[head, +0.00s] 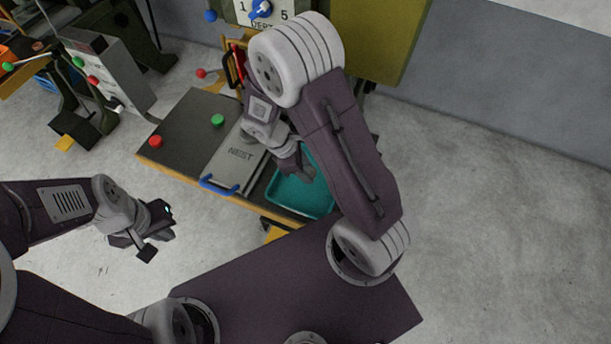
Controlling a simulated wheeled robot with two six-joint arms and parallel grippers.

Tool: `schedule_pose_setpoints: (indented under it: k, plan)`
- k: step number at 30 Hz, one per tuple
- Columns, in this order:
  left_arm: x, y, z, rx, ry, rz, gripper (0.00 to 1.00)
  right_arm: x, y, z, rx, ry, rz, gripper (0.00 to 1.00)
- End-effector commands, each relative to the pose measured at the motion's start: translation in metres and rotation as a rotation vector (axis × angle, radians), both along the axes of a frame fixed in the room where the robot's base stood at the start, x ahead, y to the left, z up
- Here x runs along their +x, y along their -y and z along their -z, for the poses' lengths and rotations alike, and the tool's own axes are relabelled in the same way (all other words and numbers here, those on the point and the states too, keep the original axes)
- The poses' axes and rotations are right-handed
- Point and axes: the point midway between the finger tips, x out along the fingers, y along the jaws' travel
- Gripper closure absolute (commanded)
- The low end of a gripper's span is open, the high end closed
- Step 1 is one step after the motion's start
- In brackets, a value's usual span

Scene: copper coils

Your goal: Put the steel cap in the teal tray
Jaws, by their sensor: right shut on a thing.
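The teal tray (292,198) lies at the right end of the dark bench top, partly covered by my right arm. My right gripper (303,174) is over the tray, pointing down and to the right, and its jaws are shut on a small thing. I take this to be the steel cap, but it is mostly hidden and I cannot make out its shape. I cannot tell whether it touches the tray. My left gripper (160,242) is open and empty, over the floor to the left of the bench.
A grey plate marked NEST (236,158) with a blue handle (218,186) lies left of the tray. Red (155,141) and green (218,120) knobs stand on the bench. The floor at right is clear.

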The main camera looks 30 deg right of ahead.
Motion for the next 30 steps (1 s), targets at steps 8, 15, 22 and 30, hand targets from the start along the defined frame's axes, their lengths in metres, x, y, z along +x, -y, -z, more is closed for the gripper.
schedule_pose_setpoints:
  k: [8,15,22,30]
  plan:
    - [0.0,0.0,0.009,0.0,0.0,0.0,1.0,-0.001,0.0,0.028,-0.001,-0.005,-0.002,1.0]
    - [0.0,0.0,0.011,0.0,0.0,0.0,1.0,0.0,0.0,0.04,0.0,0.0,-0.001,1.0]
    - [0.0,0.0,0.013,0.0,0.0,0.0,1.0,0.0,0.0,0.044,0.0,-0.001,0.0,0.56]
    - [0.0,0.0,0.013,0.0,0.0,0.0,1.0,0.0,0.0,0.043,0.0,-0.001,0.0,0.4]
